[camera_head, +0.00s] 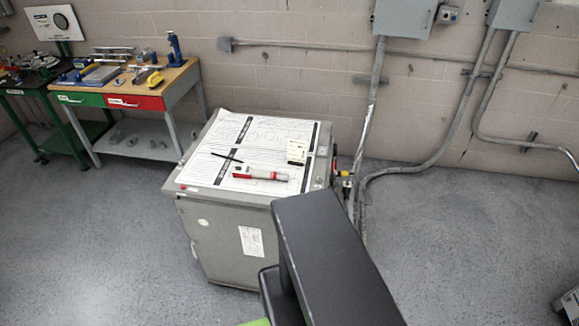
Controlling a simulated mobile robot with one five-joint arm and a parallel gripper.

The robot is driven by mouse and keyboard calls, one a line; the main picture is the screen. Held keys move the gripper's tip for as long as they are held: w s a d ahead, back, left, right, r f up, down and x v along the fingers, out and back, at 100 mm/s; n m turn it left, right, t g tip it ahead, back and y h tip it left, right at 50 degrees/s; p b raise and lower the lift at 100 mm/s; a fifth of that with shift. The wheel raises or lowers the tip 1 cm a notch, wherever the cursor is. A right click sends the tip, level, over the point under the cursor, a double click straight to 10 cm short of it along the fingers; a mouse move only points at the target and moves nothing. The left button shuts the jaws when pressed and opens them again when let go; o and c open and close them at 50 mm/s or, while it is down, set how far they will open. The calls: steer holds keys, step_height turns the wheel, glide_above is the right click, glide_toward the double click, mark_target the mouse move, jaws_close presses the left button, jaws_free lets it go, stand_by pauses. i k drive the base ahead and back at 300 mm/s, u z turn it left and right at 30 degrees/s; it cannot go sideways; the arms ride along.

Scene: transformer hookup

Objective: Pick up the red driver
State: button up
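The red driver (262,174), red with white or pale parts, lies on its side on top of a grey metal cabinet (212,238), near the front edge of the top. It lies on printed sheets that cover most of the top. A thin dark pen-like item (227,157) lies behind and left of it. A black block-shaped link, which looks like part of my arm, covers the cabinet's front right corner. My gripper is not in view.
A workbench (130,98) with tools stands at the back left. The grey floor (90,250) is open at left and right.

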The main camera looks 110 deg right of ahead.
mark_target(252, 172)
steer(key=u, duration=0.3)
steer(key=k, duration=0.45)
steer(key=z, duration=1.7)
steer(key=i, duration=1)
steer(key=z, duration=0.15)
